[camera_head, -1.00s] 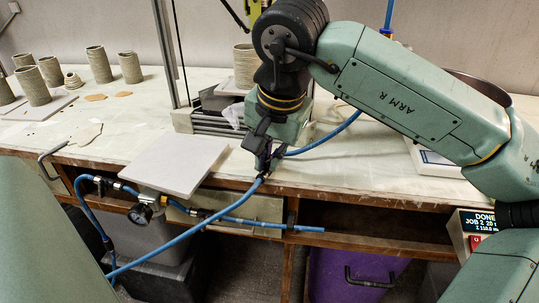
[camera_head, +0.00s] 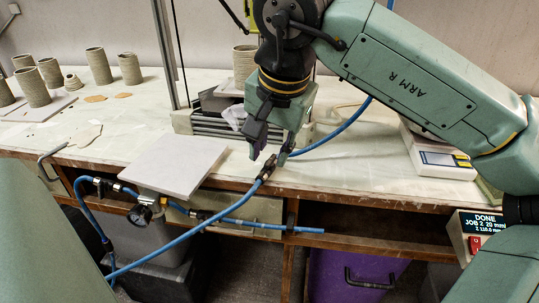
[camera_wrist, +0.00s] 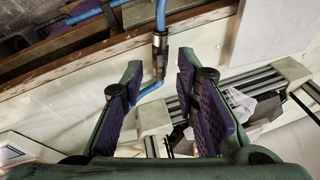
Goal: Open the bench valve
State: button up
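A metal valve fitting (camera_head: 268,168) sits on the blue hose at the bench's front edge. In the wrist view it shows as a silver and dark fitting (camera_wrist: 160,48) beyond and between my fingertips. My gripper (camera_head: 270,158) is open and empty just above the fitting, its fingers pointing down. Its two purple-padded fingers are spread apart in the wrist view (camera_wrist: 160,70). I cannot tell whether either finger touches the fitting, nor the valve handle's exact position.
A pale square board (camera_head: 175,165) lies left of the gripper, above a pressure gauge (camera_head: 140,214). Blue hose (camera_head: 225,215) runs along the bench front. A metal frame (camera_head: 205,124) stands behind, and a scale (camera_head: 440,158) stands to the right. Clay cylinders (camera_head: 50,72) are far left.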

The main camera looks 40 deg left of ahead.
jog(key=v, duration=0.9)
